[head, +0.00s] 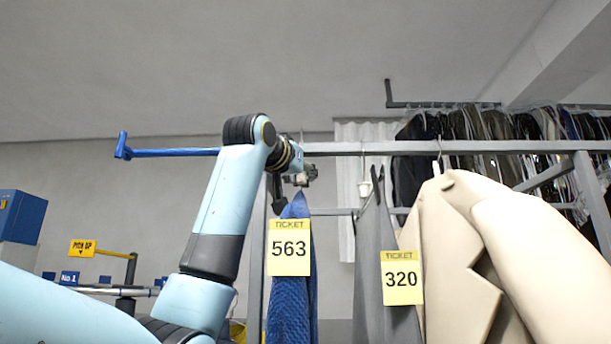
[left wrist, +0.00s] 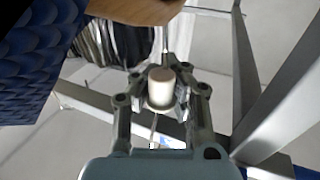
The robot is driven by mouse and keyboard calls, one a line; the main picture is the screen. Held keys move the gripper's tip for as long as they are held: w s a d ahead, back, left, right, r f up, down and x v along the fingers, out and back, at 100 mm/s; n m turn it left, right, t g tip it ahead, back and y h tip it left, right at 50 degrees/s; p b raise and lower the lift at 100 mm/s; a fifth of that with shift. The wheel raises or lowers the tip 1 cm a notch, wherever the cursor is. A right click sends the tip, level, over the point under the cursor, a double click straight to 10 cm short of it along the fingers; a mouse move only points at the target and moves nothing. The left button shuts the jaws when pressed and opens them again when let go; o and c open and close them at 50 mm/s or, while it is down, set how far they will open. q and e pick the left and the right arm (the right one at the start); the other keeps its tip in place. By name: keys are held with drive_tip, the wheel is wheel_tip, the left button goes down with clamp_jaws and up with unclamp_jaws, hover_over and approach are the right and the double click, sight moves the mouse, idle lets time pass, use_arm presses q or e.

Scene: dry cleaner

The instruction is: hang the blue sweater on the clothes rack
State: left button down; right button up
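The blue sweater (head: 290,308) hangs below my left gripper (head: 300,178) in the head view, with yellow ticket 563 (head: 289,248) in front. In the left wrist view the left gripper (left wrist: 160,92) is shut on a white cylindrical grip (left wrist: 160,76), seemingly the sweater's hanger neck. The sweater's blue knit (left wrist: 35,60) fills that view's upper left. The clothes rack's grey rail (head: 480,147) runs at about the gripper's height. A thin hook tip shows just above the rail by the gripper; I cannot tell whether it rests on it. My right gripper is not in view.
A grey garment (head: 372,270) with ticket 320 (head: 402,278) and a beige coat (head: 450,230) hang right of the sweater. A blue bar end (head: 170,152) sticks out left. Dark clothes (head: 480,125) hang behind. A yellow pick-up sign (head: 82,248) stands left.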

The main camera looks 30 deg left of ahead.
use_arm(q)
drive_tip(key=shift+f+b, duration=0.75)
drive_tip(key=shift+f, duration=0.65)
drive_tip(key=shift+f, duration=0.2)
drive_tip(key=c, duration=1.3)
unclamp_jaws()
drive_tip(key=shift+c, duration=0.2)
drive_tip(key=shift+f, duration=0.1)
drive_tip(key=s+d, duration=0.2)
drive_tip(key=s, duration=1)
drive_tip(key=shift+f, duration=0.25)
drive_tip(key=shift+w, duration=0.15)
